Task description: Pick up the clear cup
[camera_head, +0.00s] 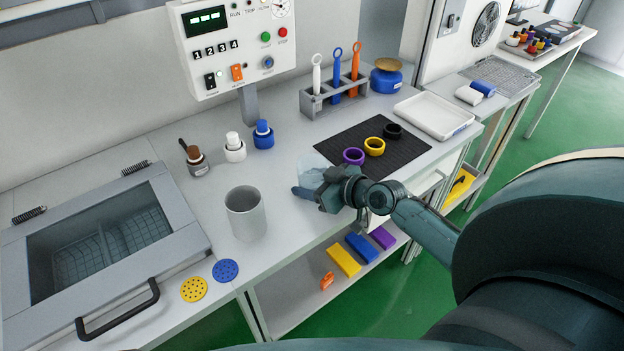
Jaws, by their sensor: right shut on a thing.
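The clear cup (310,166) is a pale, see-through shape on the bench, left of the black mat. Its outline is faint and my gripper covers part of it. My right gripper (307,184) reaches in from the right and is shut on the clear cup. I cannot tell whether the cup touches the bench. My left gripper is not in view.
A grey cup (246,214) stands to the left of my right gripper. A black mat (340,140) with purple, yellow and black rings lies behind. A tool rack (336,101) stands farther back. Small bottles (234,148) stand back left. The bench's front edge is close.

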